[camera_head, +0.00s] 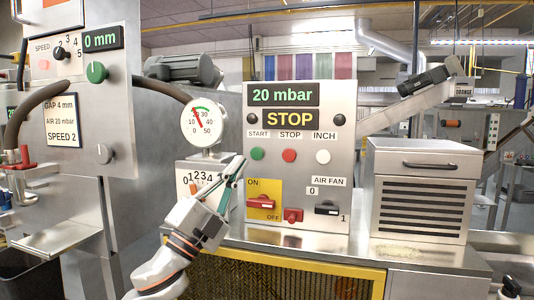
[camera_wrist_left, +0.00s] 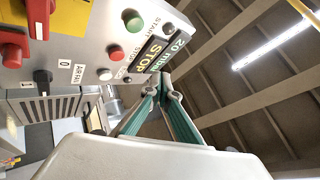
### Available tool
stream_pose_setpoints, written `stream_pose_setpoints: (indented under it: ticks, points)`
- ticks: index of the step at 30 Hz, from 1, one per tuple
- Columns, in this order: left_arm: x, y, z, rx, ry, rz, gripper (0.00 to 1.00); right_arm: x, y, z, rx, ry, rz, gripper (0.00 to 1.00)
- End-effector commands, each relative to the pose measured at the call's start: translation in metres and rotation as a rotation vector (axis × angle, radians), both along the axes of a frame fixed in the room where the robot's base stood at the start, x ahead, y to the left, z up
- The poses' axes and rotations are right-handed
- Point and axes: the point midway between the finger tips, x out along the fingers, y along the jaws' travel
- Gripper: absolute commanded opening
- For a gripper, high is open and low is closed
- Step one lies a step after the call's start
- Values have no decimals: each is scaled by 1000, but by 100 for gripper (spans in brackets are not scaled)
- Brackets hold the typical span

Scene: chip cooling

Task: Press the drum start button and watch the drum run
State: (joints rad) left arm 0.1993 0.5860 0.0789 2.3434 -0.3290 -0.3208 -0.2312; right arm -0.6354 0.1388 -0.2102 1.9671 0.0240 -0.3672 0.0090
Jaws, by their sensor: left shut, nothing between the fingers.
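The grey control panel (camera_head: 340,120) faces me in the head view. Its green START button (camera_head: 257,154) is at the left of a row with the red STOP button (camera_head: 289,155) and white INCH button (camera_head: 323,156). The display (camera_head: 290,118) reads STOP, under one reading 20 mbar. My left gripper (camera_head: 241,160) is shut and empty, its fingertips just left of the START button. The green START button (camera_wrist_left: 132,20) also shows in the left wrist view, apart from the fingertips (camera_wrist_left: 167,84). I cannot make out the drum. My right gripper is not seen.
A red switch (camera_head: 261,204) on a yellow plate and a black AIR FAN switch (camera_head: 327,208) sit below the buttons. A pressure gauge (camera_head: 205,124) stands left of the panel, close to my left gripper. A vented metal box (camera_head: 420,190) stands right.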

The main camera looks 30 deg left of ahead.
Motion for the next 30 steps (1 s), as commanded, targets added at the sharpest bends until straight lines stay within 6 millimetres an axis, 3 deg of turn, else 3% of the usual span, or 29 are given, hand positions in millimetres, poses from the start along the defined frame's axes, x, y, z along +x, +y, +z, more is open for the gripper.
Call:
stream_pose_setpoints:
  ticks: [6, 16, 30]
  points:
    - [0, 0, 1, 1, -2, 1, 0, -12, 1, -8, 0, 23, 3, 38]
    - [6, 2, 0, 1, -1, 1, 0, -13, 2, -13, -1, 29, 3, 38]
    - [63, 15, -2, 0, 0, 1, 0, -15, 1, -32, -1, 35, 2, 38]
